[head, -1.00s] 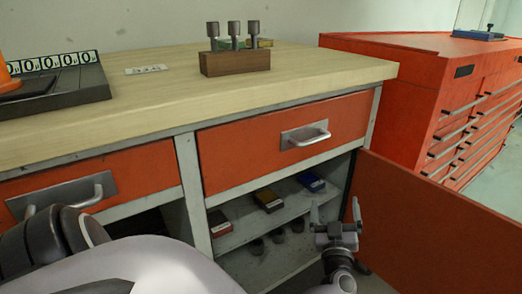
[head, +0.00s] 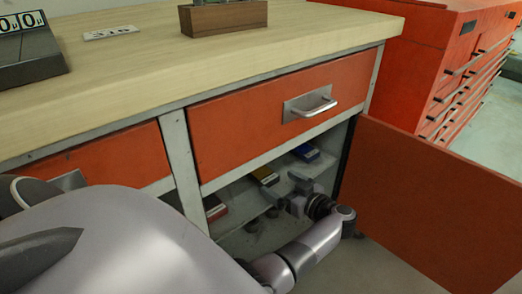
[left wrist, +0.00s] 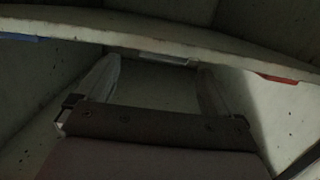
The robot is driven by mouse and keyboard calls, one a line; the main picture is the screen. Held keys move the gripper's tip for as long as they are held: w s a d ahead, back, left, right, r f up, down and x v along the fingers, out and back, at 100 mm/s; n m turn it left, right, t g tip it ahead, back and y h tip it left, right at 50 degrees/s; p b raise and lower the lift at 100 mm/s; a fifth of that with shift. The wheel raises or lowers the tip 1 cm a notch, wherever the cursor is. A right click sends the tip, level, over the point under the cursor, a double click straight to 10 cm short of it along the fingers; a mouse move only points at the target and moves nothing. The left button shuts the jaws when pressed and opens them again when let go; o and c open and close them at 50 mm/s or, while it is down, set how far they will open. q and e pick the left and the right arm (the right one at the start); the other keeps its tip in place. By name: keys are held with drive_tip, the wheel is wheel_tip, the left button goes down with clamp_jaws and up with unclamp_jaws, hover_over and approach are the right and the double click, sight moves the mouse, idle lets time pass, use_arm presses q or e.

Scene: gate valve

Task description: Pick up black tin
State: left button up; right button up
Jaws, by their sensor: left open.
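My left gripper (head: 291,193) is open and empty, reaching into the open cupboard at shelf height. In the left wrist view its two fingers (left wrist: 158,70) are spread apart with nothing between them. Dark round tins (head: 252,225) stand on the cupboard floor below the shelf, left of the gripper. Another dark one (head: 272,212) is beside it, and the arm may hide more. I cannot tell which is the black tin. No dark tin is distinct in the dim left wrist view. My right gripper is not in view.
The shelf (head: 237,204) holds a red box (head: 216,209), a yellow box (head: 265,176) and a blue box (head: 306,152). The shelf edge also crosses the left wrist view (left wrist: 220,52). The open orange door (head: 430,200) stands to the right, and a closed drawer (head: 250,118) is above.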

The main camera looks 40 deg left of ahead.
sight(262, 172)
use_arm(q)
drive_tip(key=a, duration=0.2)
drive_tip(key=a+b, duration=0.1)
drive_tip(key=a, duration=0.2)
drive_tip(key=shift+w+a+f, duration=0.1)
drive_tip(key=shift+a+f, duration=0.2)
drive_tip(key=c, duration=1.2)
drive_tip(key=shift+r, duration=0.15)
